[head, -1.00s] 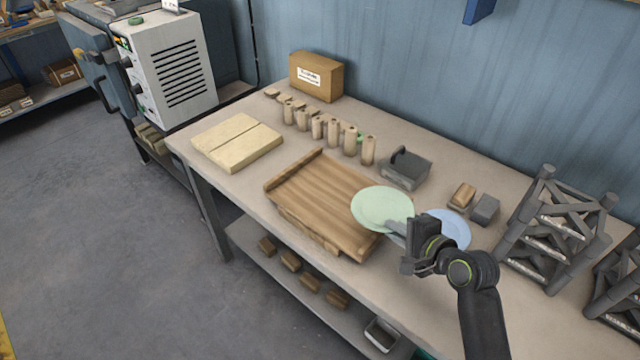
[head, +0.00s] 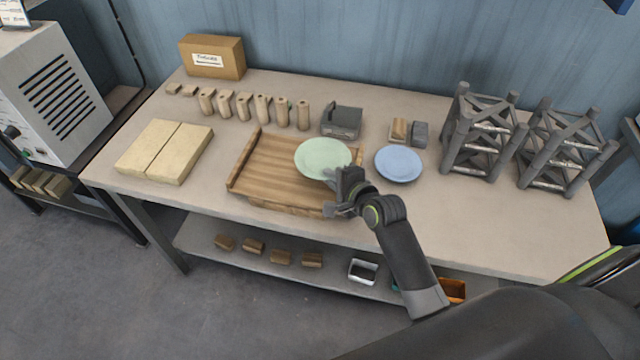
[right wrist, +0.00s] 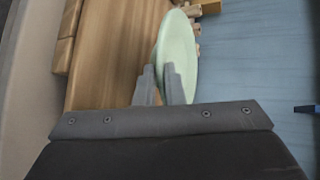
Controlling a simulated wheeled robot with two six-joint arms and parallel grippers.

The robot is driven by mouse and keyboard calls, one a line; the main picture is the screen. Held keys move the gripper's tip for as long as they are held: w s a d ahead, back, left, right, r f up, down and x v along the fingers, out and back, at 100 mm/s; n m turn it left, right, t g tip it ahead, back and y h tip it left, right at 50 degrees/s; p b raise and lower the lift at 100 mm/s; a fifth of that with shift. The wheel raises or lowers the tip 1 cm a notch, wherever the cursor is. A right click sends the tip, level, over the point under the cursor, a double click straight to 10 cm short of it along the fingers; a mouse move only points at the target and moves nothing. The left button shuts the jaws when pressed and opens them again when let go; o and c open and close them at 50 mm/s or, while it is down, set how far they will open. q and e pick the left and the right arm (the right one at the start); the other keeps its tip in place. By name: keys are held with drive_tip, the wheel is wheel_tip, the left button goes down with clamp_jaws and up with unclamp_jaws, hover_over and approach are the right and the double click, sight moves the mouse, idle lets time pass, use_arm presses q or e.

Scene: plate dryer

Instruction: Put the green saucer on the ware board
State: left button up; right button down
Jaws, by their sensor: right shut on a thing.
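The green saucer (head: 322,156) is pale green and shows over the right part of the wooden ware board (head: 262,172). My right gripper (head: 340,178) is shut on the saucer's near rim. In the right wrist view the fingers (right wrist: 161,76) pinch the rim of the saucer (right wrist: 180,48), with the ware board (right wrist: 112,52) to its left. The saucer hides part of the board, and I cannot tell whether the two touch. My left gripper is not in view.
A blue saucer (head: 398,163) lies right of the board. Pale slabs (head: 165,150) lie to its left. Grey lattice stands (head: 484,135) are at the right. The front right of the table is clear.

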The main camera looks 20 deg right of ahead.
sight(331, 194)
wheel_tip(331, 194, down, 2)
wheel_tip(331, 194, down, 4)
drive_tip(key=shift+a+r, duration=0.1)
drive_tip(key=shift+r, duration=0.05)
use_arm(q)
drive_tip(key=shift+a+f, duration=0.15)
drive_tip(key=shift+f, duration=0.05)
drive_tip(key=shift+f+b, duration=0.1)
drive_tip(key=shift+b, duration=0.2)
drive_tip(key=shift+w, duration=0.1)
use_arm(e)
drive_tip(key=c, duration=1.8)
unclamp_jaws()
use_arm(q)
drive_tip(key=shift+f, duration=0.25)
use_arm(e)
drive_tip(key=v, duration=1.2)
